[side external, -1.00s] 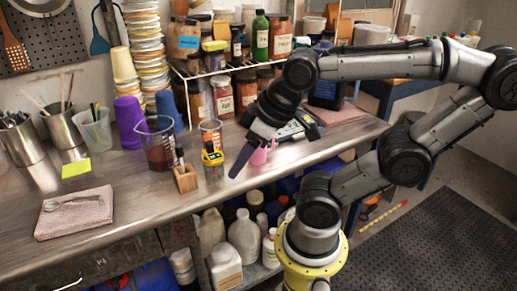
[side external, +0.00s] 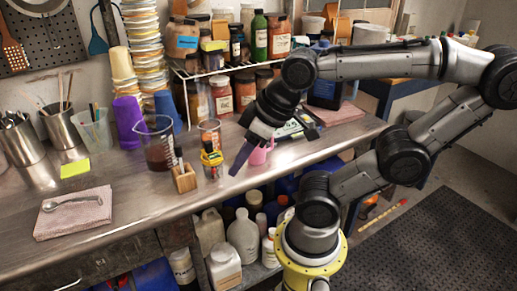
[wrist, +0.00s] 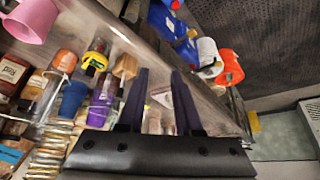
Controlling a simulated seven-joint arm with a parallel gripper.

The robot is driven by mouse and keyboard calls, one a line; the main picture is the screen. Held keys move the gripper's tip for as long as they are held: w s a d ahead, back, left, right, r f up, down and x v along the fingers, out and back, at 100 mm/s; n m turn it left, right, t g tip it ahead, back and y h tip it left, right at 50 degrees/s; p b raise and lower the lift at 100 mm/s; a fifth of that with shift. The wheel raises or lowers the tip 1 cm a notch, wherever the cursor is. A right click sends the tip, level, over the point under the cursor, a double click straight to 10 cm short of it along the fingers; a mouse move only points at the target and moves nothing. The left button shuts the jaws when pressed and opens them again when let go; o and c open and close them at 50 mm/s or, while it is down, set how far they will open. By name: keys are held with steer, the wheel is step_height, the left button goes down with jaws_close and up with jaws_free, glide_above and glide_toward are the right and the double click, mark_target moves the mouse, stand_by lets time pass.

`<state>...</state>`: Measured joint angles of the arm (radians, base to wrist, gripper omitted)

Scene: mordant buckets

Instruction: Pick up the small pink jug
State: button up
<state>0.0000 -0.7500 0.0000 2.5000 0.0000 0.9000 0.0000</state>
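The small pink jug (side external: 260,154) stands near the front edge of the metal bench, partly hidden by my gripper in the side view. In the wrist view the pink jug (wrist: 32,20) is at the upper left corner, cut off by the frame and away from the space between my fingers. My gripper (wrist: 160,75) has its two dark fingers apart with nothing held between them. In the side view my gripper (side external: 236,168) is beside the jug, on its left and overlapping it; whether they touch cannot be told.
Jars on a wire rack (side external: 215,71) stand behind. A folded pink cloth (side external: 75,218) lies far left. The bench front between cloth and block is clear.

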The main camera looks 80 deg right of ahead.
stand_by(0.3)
steer(key=w+d+m+g+h, duration=0.2)
steer(key=w+d+m+g, duration=0.15)
steer(key=d+m, duration=0.9)
steer(key=w+d+m+g+h, duration=0.2)
steer(key=d+m+g, duration=0.2)
steer(key=d+m, duration=0.8)
steer(key=s+d+f, duration=0.1)
steer(key=d+f, duration=0.1)
steer(key=f, duration=0.1)
steer(key=s+d+f+m+g, duration=0.1)
steer(key=s+d+f, duration=0.1)
steer(key=f, duration=0.2)
steer(key=s+d+f+m, duration=0.1)
steer(key=s+d+f, duration=0.1)
steer(key=f, duration=0.2)
steer(key=shift+s+m+y, duration=0.15)
steer(key=shift+m+y, duration=0.1)
steer(key=shift+y, duration=0.15)
steer(key=shift+x, duration=2.9)
